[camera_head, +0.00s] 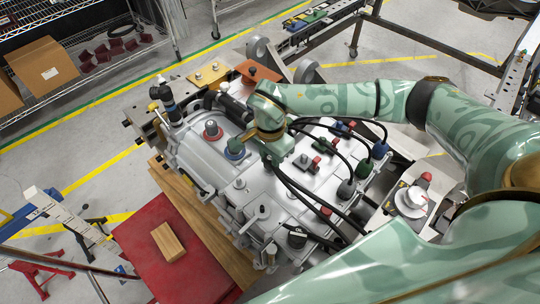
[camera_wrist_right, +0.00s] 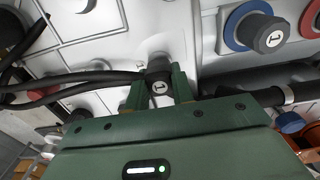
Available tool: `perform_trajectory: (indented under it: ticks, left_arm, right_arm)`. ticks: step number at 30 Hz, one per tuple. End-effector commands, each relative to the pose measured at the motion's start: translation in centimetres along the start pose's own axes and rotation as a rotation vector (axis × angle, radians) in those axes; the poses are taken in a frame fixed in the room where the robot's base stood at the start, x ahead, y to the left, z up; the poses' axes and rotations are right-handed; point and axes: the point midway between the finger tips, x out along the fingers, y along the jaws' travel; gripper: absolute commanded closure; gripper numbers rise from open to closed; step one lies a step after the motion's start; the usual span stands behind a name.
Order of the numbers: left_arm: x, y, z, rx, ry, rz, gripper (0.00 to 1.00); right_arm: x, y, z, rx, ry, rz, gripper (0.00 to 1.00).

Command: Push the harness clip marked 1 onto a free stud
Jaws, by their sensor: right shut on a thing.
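My right gripper (camera_head: 275,160) reaches down over the grey metal housing (camera_head: 200,165). In the right wrist view its green fingers (camera_wrist_right: 159,92) are shut on a dark clip marked 1 (camera_wrist_right: 160,87). A black cable (camera_wrist_right: 85,78) runs off to the left from near the clip. In the head view the gripper hides most of the clip. Short metal posts stand on the housing, one (camera_head: 240,183) left of the gripper. My left gripper is not in view.
A red-collared plug (camera_head: 212,130) and a blue-collared plug (camera_head: 235,148) stand left of the gripper. Red clips (camera_head: 317,162) and black cables (camera_head: 305,193) lie to its right. A wooden block (camera_head: 168,242) rests on a red surface (camera_head: 130,235) at lower left.

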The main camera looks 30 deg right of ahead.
Motion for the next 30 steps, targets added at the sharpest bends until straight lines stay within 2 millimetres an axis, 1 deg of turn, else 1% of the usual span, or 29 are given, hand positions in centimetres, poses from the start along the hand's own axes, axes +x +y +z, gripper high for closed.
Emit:
perform_trajectory:
  ticks: [3, 17, 30]
  left_arm:
    - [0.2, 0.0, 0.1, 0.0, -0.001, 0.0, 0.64]
    - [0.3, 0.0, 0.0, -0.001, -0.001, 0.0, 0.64]
    - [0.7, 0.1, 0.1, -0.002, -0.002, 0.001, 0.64]
  right_arm:
    - [0.4, 0.0, 0.0, 0.0, 0.0, 0.001, 1.0]
    - [0.5, 0.0, 0.0, 0.0, 0.0, 0.0, 1.0]
    - [1.5, 0.0, 0.0, -0.001, 0.0, 0.001, 1.0]
